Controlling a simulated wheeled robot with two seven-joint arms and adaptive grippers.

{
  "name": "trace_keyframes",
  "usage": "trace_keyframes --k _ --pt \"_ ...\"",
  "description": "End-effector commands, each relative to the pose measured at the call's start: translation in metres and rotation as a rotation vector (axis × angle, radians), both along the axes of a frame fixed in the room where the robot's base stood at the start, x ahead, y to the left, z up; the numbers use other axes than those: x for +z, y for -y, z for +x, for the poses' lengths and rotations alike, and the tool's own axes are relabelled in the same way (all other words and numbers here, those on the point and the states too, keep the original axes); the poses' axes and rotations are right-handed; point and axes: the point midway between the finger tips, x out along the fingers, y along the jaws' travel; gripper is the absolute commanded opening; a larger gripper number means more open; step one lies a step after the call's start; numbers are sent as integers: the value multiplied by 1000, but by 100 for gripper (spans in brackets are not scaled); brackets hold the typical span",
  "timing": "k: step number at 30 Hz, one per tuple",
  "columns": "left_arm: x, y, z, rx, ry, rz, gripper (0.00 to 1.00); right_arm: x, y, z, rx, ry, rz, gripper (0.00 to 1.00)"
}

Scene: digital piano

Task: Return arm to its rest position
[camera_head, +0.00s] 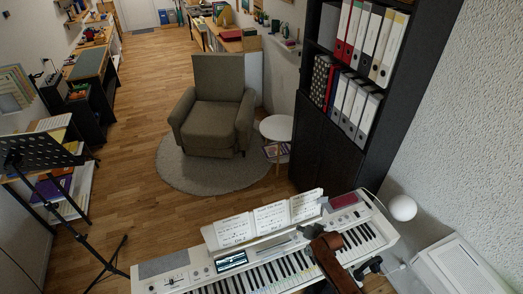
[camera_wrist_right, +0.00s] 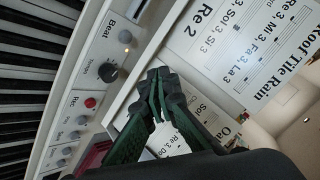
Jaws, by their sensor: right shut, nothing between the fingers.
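The white digital piano (camera_head: 175,264) stands at the bottom of the head view, with sheet music (camera_head: 271,216) upright along its back. My right gripper (camera_head: 312,231) is above the piano, in front of the right-hand sheet, with my brown arm link behind it. In the right wrist view its dark green fingers (camera_wrist_right: 157,82) are together and empty, over the piano's control panel (camera_wrist_right: 118,60) and beside the sheet music (camera_wrist_right: 225,45). I cannot tell whether the fingertips touch the panel. My left gripper is not in view.
A tall black shelf (camera_head: 303,150) with binders stands behind the piano's right end. A white round lamp (camera_head: 402,208) is right of the piano. A black music stand (camera_head: 72,221) is at the left. An armchair (camera_head: 216,112) stands on a round rug; open wooden floor lies left of it.

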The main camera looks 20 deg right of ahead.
Motion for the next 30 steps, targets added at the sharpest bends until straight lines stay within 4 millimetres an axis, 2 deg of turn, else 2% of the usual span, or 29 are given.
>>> trace_keyframes --k 4,7,8,11,12,15,18,24,30 --pt "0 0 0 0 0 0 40 0 -3 -5 10 -5 -6 0" --pt "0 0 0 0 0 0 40 -2 -17 -27 59 -32 -40 0" --pt "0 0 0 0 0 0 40 -2 -23 -37 81 -44 -58 0" --pt "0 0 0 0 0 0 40 3 -44 -85 180 -97 -139 0" --pt "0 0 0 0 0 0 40 8 -51 -108 221 -122 -178 0" --pt "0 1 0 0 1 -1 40 26 -60 -164 311 -182 -274 0" --pt "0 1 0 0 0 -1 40 45 -60 -209 371 -233 -349 0" --pt "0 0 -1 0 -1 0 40 78 -54 -271 431 -310 -439 0" --pt "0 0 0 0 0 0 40 105 -46 -316 463 -367 -495 0"
